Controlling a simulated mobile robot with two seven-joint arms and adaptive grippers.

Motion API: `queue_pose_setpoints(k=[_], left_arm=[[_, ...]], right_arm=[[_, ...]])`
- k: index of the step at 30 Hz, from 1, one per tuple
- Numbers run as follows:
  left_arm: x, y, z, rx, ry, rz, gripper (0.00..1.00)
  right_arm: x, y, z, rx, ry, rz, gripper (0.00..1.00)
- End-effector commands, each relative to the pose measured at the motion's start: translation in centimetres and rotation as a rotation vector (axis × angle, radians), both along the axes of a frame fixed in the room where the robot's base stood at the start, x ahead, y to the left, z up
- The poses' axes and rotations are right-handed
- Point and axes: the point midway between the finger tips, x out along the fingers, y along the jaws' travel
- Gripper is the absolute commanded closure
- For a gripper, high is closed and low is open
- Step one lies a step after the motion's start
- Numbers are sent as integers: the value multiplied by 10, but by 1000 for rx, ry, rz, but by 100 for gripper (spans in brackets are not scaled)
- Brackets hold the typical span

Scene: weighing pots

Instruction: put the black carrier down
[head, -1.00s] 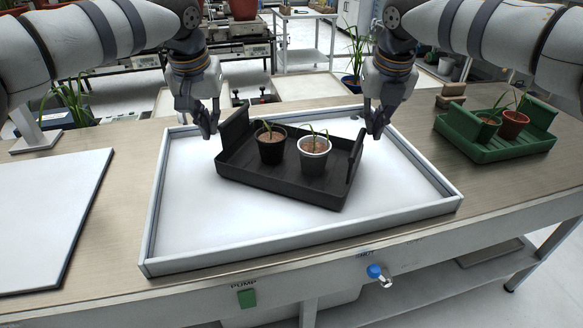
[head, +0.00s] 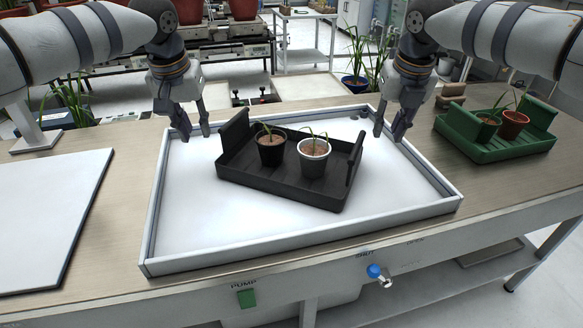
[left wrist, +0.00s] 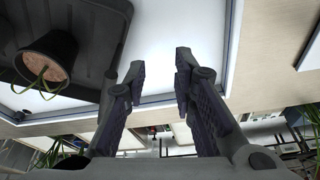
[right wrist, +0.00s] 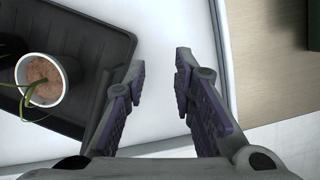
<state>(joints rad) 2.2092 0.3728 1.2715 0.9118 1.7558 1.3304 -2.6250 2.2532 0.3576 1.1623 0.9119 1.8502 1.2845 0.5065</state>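The black carrier (head: 255,184) rests in the white framed tray on the bench, turned slightly. It holds a black pot (head: 271,151) and a white pot (head: 313,163), both upright with small plants. My left gripper (head: 195,138) is open and empty, up and left of the carrier's left end wall. My right gripper (head: 388,137) is open and empty, right of the carrier's right end wall. The left wrist view shows the carrier (left wrist: 92,30) beside the parted fingers. The right wrist view shows the carrier (right wrist: 85,35) and the white pot (right wrist: 42,78), clear of the fingers.
The white tray (head: 215,254) has a raised rim and bare floor around the carrier. A green carrier (head: 470,150) with two pots stands on the bench at the right. A white board (head: 45,220) lies at the left. Plants and equipment stand behind.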

Motion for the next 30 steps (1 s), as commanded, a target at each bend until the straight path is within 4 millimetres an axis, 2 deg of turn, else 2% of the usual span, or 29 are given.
queue_pose_setpoints(k=[9, 11, 18, 21, 26, 30], left_arm=[[-1, 1, 6, 0, -1, 1, 76], [-3, 1, 16, 0, -4, 1, 76], [-22, 0, 78, 0, -4, 0, 76], [-28, 0, 98, 0, -3, 0, 76], [-33, 0, 114, 0, 1, 0, 76], [-34, 0, 116, 0, 1, 0, 76]], right_arm=[[0, 0, 0, -1, 0, -1, 76], [0, -1, 0, -1, 0, -1, 76], [0, -1, 0, -1, 0, -1, 76], [0, -1, 0, -1, 0, -1, 76], [0, -1, 1, -1, 0, -1, 76], [-6, -1, 22, 0, -3, 0, 76]])
